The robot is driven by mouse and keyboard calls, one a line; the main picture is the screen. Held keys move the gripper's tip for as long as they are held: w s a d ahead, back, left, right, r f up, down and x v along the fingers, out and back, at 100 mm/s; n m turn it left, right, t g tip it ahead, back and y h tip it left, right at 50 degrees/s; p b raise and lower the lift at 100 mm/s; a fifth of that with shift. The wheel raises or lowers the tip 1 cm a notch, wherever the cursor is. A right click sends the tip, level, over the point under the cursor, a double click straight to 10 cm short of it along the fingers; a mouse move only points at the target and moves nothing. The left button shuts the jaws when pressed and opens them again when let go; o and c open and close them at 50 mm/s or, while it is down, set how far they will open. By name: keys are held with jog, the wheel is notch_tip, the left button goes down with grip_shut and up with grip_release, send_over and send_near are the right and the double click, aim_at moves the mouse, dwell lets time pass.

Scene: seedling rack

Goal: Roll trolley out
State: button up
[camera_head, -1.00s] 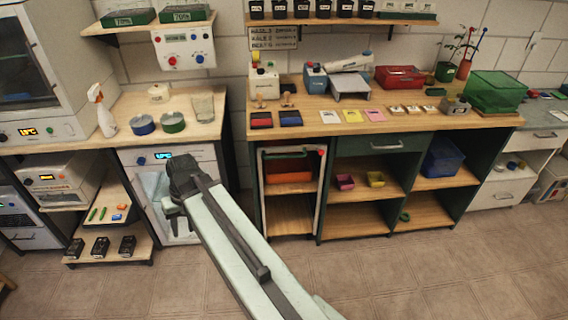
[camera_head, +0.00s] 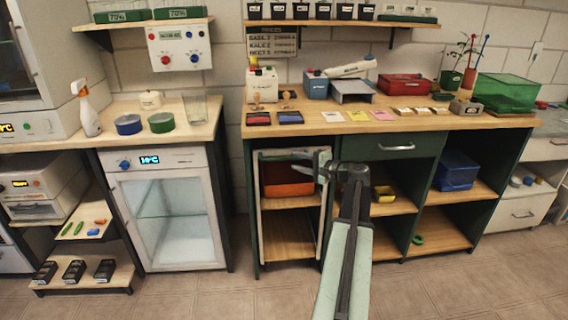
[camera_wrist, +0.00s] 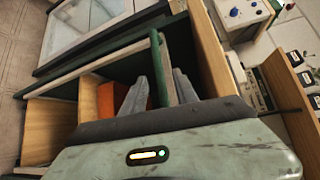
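The trolley (camera_head: 290,201) is a white-framed cart with wooden shelves, standing in the left bay under the workbench. My gripper (camera_head: 322,167) is at the trolley's upper right front corner. In the wrist view my gripper (camera_wrist: 160,92) is open, and the green handle (camera_wrist: 158,60) shows between its two fingers, with gaps at both sides. I cannot tell whether either finger touches it. The orange bin (camera_wrist: 113,98) shows behind the left finger.
The workbench (camera_head: 420,125) carries trays, packets and a green crate (camera_head: 505,92) above. Open shelves with a yellow box (camera_head: 384,194) and a blue bin (camera_head: 456,170) lie to the right. A glass-door fridge (camera_head: 172,215) stands left. The floor in front is clear.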

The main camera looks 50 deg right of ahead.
aim_at(287, 159)
jog(key=w, duration=0.4)
jog(key=w+f, duration=0.1)
jog(key=w, duration=0.1)
jog(key=shift+w+a+b, duration=0.2)
jog(key=shift+a+b, duration=0.15)
jog(key=shift+b, duration=0.05)
grip_shut()
dwell(0.9)
